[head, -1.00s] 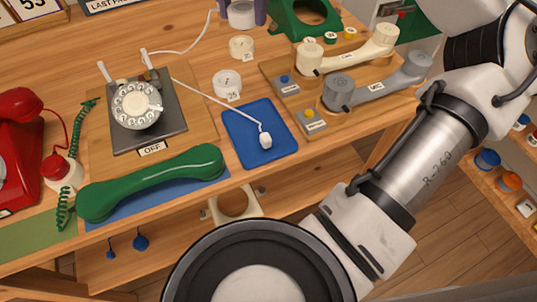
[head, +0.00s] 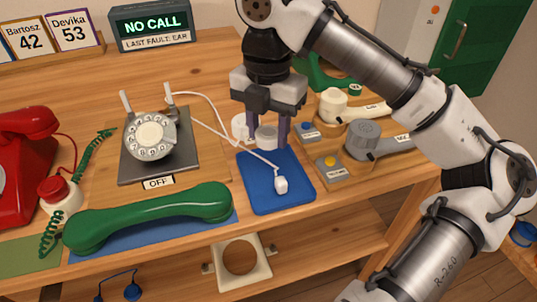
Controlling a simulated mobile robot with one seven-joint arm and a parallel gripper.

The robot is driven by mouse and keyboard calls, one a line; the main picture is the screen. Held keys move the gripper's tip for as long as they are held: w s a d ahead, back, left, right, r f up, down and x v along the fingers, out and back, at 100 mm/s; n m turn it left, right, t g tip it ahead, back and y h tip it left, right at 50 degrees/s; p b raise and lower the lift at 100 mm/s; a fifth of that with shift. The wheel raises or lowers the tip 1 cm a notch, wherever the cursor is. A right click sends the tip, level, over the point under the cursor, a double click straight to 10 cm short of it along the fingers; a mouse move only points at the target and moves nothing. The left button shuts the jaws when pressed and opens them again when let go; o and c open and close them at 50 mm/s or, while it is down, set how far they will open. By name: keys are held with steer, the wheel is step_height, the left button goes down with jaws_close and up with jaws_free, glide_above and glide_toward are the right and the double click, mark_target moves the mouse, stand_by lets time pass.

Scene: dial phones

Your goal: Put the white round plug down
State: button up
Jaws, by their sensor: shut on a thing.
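My gripper (head: 268,142) points down over the workbench, its two purple-grey fingers on either side of a white round plug (head: 266,138). It is shut on the plug. The plug shows just at the back edge of the blue mat (head: 262,200); I cannot tell whether it touches the surface. A small white plug on a cord (head: 281,184) lies on the mat, in front of my gripper. A white disc (head: 240,127) is partly hidden behind the left finger.
A dial phone base (head: 155,145) and a green handset (head: 150,215) stand to the left. A cream handset (head: 335,105) and a grey handset (head: 365,140) lie close on the right. The front of the blue mat is clear. A red phone (head: 22,160) is at far left.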

mark_target(268, 149)
steer(key=shift+f+b, duration=0.45)
steer(key=shift+f, duration=2)
steer(key=o, duration=0.9)
steer(key=shift+f, duration=0.15)
step_height(268, 149, up, 12)
steer(key=p, duration=0.3)
steer(key=shift+r, duration=0.2)
